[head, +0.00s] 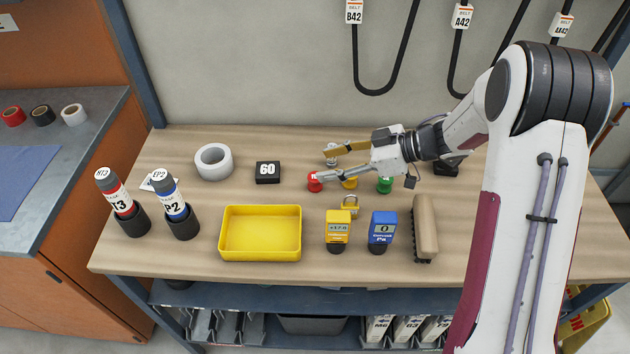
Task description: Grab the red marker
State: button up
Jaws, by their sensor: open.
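A small red round piece, the likely red marker (314,186), stands on the workbench left of a similar yellow piece (350,184) and a green piece (384,185). My gripper (325,165) reaches in from the right with its jaws apart and nothing seen held between them. Its lower fingertip overlaps the top of the red piece in the picture and partly hides it. I cannot tell whether they touch. The other fingertip is farther back, near a small silvery object (331,161).
A yellow tray (261,256), a yellow meter (338,228), a blue meter (382,228), a padlock (350,206) and a brush (425,228) are in front. A black block (267,172), white tape roll (213,161) and two holstered bottles (117,200) are left. Bench is clear between block and tray.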

aim_at(315, 182)
jog(key=shift+f, duration=0.15)
jog(key=shift+f, duration=0.6)
jog(key=f, duration=0.1)
jog(key=a+f, duration=0.1)
jog(key=f, duration=0.1)
jog(key=shift+w+a, duration=0.1)
jog(key=shift+a, duration=0.15)
jog(key=shift+w+a+f, duration=0.15)
jog(key=shift+a+f, duration=0.1)
jog(key=shift+a, duration=0.25)
jog(key=c, duration=1.2)
